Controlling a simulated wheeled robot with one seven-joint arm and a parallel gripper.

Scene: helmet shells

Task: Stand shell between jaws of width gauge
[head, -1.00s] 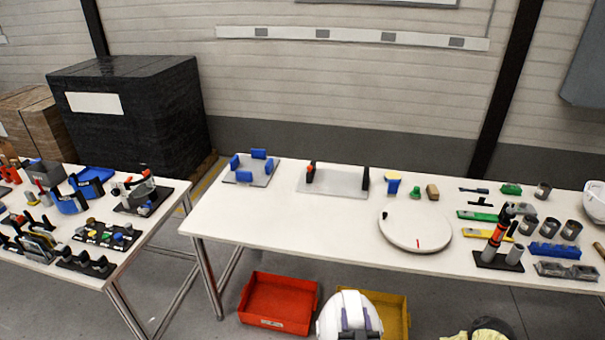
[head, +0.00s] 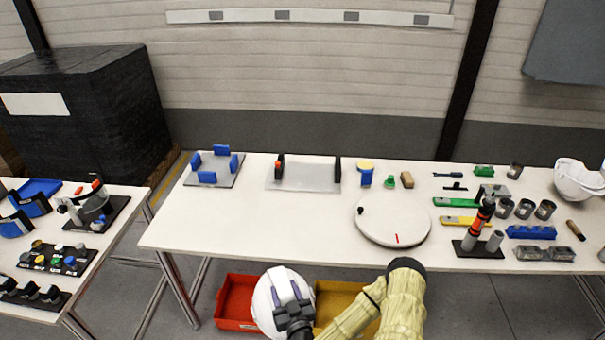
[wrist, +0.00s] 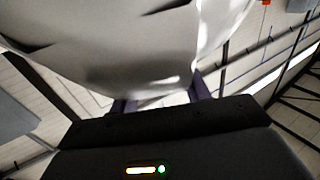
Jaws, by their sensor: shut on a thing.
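The white helmet shell (head: 266,306) is held in front of the table's near edge, before the red and yellow bins in the head view. My gripper (head: 287,290) is shut on it, with a finger on either side of the gripped part. In the wrist view the shell (wrist: 130,50) fills the upper middle, beyond the finger bases. The width gauge (head: 305,181) is a pale flat plate at the table's back, with two upright dark jaws, the left one (head: 279,168) with a red top and the right one (head: 338,169) black. The space between the jaws is empty.
A blue-blocked fixture (head: 225,181) stands left of the gauge. A red bin (head: 232,312) and a yellow bin (head: 340,298) lie below. The table's front left is clear.

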